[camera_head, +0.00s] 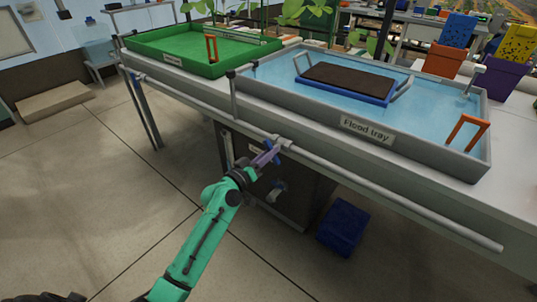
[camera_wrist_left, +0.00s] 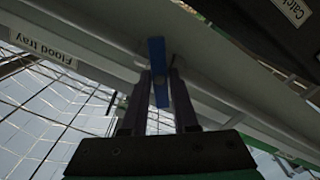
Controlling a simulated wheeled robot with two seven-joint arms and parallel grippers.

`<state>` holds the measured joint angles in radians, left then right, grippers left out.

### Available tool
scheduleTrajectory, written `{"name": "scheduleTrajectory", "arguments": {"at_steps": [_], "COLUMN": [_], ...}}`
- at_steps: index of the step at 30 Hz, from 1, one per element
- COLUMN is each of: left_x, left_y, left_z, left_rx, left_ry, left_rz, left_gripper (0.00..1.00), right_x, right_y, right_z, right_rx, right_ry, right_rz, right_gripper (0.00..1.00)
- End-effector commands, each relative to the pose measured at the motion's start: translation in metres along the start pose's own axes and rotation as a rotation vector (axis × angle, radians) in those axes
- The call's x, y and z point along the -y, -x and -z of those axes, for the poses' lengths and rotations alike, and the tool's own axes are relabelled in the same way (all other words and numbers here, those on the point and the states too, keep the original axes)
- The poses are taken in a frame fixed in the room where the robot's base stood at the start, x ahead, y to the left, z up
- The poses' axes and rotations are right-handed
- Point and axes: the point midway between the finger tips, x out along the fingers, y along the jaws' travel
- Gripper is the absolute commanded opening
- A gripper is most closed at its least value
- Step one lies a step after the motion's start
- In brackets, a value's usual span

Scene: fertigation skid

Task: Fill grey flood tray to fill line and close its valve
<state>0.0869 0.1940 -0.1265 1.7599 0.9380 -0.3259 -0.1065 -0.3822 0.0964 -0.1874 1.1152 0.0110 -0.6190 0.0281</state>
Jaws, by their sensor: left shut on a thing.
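The grey flood tray (camera_head: 420,146), labelled "Flood tray", stands on the bench at right. Light blue water covers its floor. A dark slab in a blue frame (camera_head: 345,84) sits in it, and an orange bracket (camera_head: 467,131) stands over its right end. The "Flood tray" label also shows, upside down, in the left wrist view (camera_wrist_left: 42,47). My left gripper (camera_head: 268,156) is below the tray's front edge, by the pipe. In the left wrist view, my left gripper (camera_wrist_left: 160,88) is shut on a blue valve lever (camera_wrist_left: 157,57). My right gripper is not in view.
A grey pipe (camera_head: 400,202) runs along the bench front. A green tray (camera_head: 180,52) stands at left. Under the bench are a dark cabinet (camera_head: 300,190) and a blue box (camera_head: 343,228). Purple, blue and yellow bins stand at the back right.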

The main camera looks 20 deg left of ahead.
Motion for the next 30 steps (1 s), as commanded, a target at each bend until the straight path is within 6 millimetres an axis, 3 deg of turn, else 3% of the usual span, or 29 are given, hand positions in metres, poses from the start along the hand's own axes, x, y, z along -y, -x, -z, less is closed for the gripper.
{"name": "scheduleTrajectory", "arguments": {"at_steps": [15,30], "left_x": [-0.001,-0.002], "left_y": [0.000,0.000], "left_z": [0.000,-0.001], "left_rx": [0.000,0.001], "left_ry": [-0.373,-0.600], "left_rz": [-0.001,0.000], "left_gripper": [0.00,0.00], "right_x": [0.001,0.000], "right_y": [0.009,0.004], "right_z": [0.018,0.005], "right_rx": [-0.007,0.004], "right_ry": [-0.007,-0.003], "right_rz": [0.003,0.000], "right_gripper": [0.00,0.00]}}
